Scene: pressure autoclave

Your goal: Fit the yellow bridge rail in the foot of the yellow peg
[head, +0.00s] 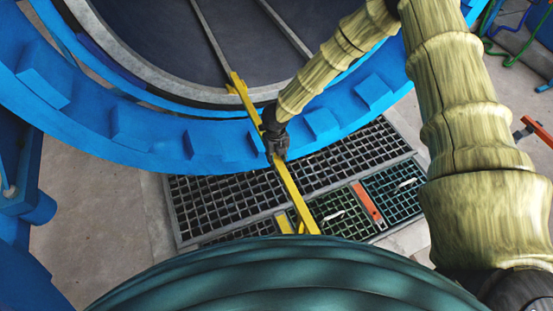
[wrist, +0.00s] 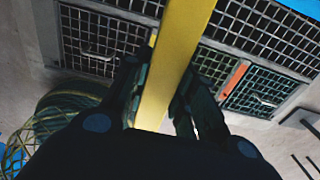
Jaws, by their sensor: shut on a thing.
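The yellow bridge rail (head: 290,192) is a long bar. In the head view it slants from the vessel's mouth at the upper left down over the floor grating. Its far end, with a small cross-piece, lies by the end of an inner rail (head: 210,35); contact there cannot be told. My gripper (head: 275,146) is shut on the rail near its middle. In the wrist view the rail (wrist: 178,65) runs between the two fingers (wrist: 158,95). A short yellow piece (head: 283,222), perhaps the yellow peg, shows beside the near end, mostly hidden. Whether they touch is unclear.
The blue vessel ring (head: 215,142) with its lugs curves across behind my gripper. Floor gratings (head: 215,200) lie below, with an orange bar (head: 368,204) and white handles. A red-orange lever (head: 536,130) and green hoses (head: 495,45) are at the right.

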